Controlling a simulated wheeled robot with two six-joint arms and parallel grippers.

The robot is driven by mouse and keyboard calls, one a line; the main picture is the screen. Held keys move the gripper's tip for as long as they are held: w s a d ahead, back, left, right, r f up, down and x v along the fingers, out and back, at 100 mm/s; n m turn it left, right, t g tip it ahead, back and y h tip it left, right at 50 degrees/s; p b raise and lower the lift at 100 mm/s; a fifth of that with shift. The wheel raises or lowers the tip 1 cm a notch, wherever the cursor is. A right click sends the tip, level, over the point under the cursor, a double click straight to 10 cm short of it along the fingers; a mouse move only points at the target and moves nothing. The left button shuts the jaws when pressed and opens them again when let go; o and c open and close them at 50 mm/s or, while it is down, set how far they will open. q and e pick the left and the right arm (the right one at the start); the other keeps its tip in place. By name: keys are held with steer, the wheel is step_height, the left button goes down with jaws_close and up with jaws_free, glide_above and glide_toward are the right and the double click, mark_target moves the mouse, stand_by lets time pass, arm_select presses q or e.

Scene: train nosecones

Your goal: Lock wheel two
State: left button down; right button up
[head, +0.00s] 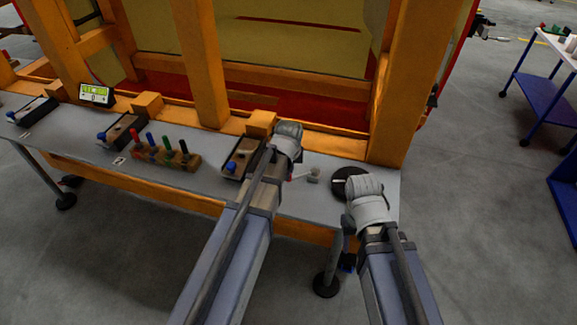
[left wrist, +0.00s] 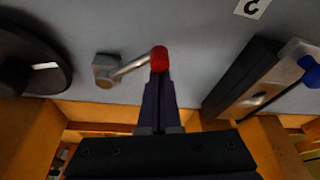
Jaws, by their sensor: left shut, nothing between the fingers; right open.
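A small lever with a red knob (left wrist: 159,58) stands on the grey tabletop in the left wrist view. Its metal arm runs to a square metal base (left wrist: 106,70); in the head view this lever (head: 313,176) shows small, right of my left arm. My left gripper (left wrist: 160,80) is shut and empty, its fingertips right at the red knob; I cannot tell if they touch. In the head view its fingers are hidden behind the arm. My right gripper (head: 362,205) hangs over the table's right end, open, with its fingers mostly hidden. I cannot tell which part is wheel two.
A black disc (head: 350,183) with a pale bar lies right of the lever, close to my right gripper. A block with a blue knob (head: 232,167) stands left of it. A wooden rack (head: 165,155) holds several coloured pegs. Orange beams (head: 200,65) rise behind the table.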

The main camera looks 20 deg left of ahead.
arm_select(q)
steer(key=s+d+n, duration=0.1)
steer(key=s+d+n+y, duration=0.1)
steer(key=n, duration=0.1)
steer(key=shift+s+n+g, duration=0.1)
steer(key=shift+n+g, duration=0.2)
steer(key=d+n, duration=0.1)
steer(key=s+d+n+y, duration=0.1)
steer(key=n, duration=0.1)
steer(key=shift+s+g, duration=0.15)
steer(key=shift+g, duration=0.15)
steer(key=shift+s+d, duration=0.2)
steer(key=shift+d, duration=0.3)
steer(key=shift+s+d, duration=0.2)
steer(key=shift+d, duration=0.45)
